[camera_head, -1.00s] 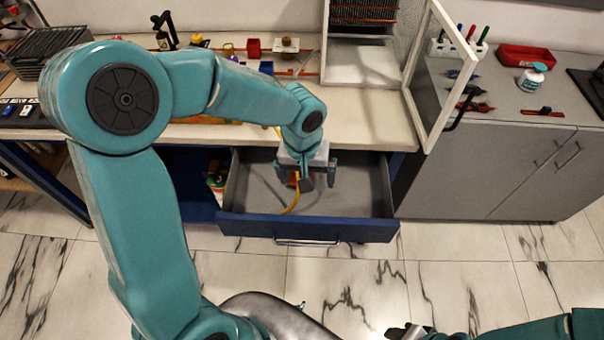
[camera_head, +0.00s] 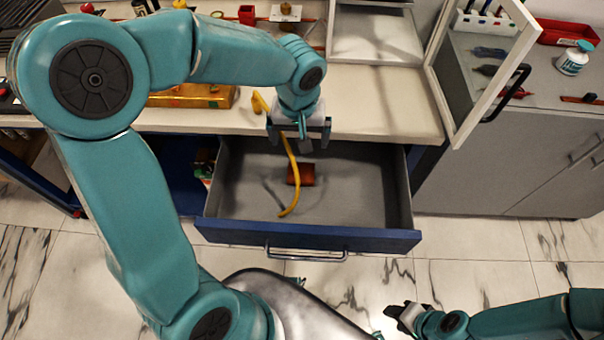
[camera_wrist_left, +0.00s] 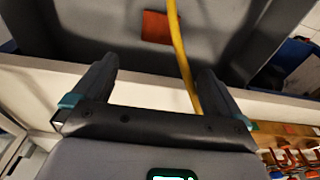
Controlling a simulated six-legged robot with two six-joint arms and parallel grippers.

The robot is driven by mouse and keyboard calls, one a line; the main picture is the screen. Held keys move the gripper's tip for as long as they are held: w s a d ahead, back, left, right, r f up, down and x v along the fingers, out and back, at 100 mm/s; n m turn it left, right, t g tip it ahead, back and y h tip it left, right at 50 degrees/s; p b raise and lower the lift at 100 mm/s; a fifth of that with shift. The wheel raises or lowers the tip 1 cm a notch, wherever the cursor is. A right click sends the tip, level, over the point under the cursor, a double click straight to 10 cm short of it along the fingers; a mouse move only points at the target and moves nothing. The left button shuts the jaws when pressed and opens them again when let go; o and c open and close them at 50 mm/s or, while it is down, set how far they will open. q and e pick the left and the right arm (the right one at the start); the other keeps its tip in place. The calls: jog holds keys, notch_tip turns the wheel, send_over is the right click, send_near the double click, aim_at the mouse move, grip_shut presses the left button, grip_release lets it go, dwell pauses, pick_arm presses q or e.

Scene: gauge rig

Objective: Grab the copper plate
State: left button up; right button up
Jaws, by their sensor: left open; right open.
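The copper plate (camera_head: 301,174) is a small, flat reddish-brown square lying on the floor of the open drawer (camera_head: 353,195). It also shows in the left wrist view (camera_wrist_left: 157,27), beyond the fingertips. My left gripper (camera_head: 300,137) is open and empty above the drawer's back edge, apart from the plate. In the left wrist view its two fingers (camera_wrist_left: 157,72) are spread wide. A yellow curved strip (camera_head: 291,165) runs close beside the plate and crosses between the fingers in the wrist view. My right gripper (camera_head: 405,316) is low at the front, far from the drawer, and open.
The worktop (camera_head: 385,105) lies just behind the drawer, with a gold box (camera_head: 195,96) on it. A white-framed door (camera_head: 470,75) stands open at the right, beside a grey cabinet (camera_head: 500,170). The drawer's right half is clear.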

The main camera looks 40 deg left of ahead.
pick_arm(q)
jog(key=b, duration=0.1)
send_over(301, 172)
jog(key=s, duration=0.1)
notch_tip(301, 172, down, 10)
jog(key=shift+f, duration=0.1)
jog(key=f, duration=0.3)
jog(key=w+f, duration=0.1)
jog(key=f, duration=0.1)
jog(key=shift+f, duration=0.15)
jog(key=shift+c, duration=0.3)
jog(key=c, duration=1.3)
